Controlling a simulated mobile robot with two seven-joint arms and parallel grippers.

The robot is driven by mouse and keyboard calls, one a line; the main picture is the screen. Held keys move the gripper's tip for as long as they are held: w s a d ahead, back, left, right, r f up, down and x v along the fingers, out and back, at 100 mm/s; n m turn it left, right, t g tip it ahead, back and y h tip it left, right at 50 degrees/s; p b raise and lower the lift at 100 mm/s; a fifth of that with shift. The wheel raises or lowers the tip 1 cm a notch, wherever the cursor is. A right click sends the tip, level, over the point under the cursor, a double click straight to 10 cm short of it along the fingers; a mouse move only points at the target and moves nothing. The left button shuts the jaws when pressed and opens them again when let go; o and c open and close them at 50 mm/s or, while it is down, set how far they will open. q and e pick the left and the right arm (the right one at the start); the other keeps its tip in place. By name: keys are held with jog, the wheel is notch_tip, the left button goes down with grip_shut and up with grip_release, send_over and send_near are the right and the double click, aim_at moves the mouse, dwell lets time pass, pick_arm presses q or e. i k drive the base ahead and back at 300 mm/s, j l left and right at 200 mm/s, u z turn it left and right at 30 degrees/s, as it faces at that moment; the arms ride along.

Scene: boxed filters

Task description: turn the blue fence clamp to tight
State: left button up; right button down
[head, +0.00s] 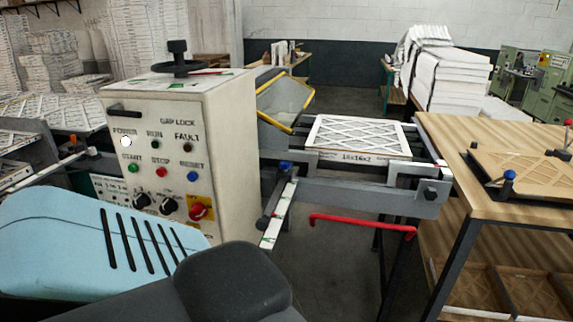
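A small blue clamp knob (286,166) sits on the near left end of the conveyor rails, above a white scale strip (279,212). Whether it is loose or tight cannot be told from here. Another blue-topped knob (509,175) stands on a black fixture on the wooden table at right. Neither of my grippers is in view. No gripper is seen touching either blue knob.
A control cabinet (225,130) with buttons and a black handwheel stands left of the rails. A boxed filter (358,134) lies on the conveyor. A red bar (362,222) juts out below it.

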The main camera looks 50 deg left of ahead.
aim_at(284, 166)
jog(key=i, duration=0.65)
jog(key=i+l+u, duration=0.15)
jog(key=i, duration=0.5)
jog(key=u, duration=1.25)
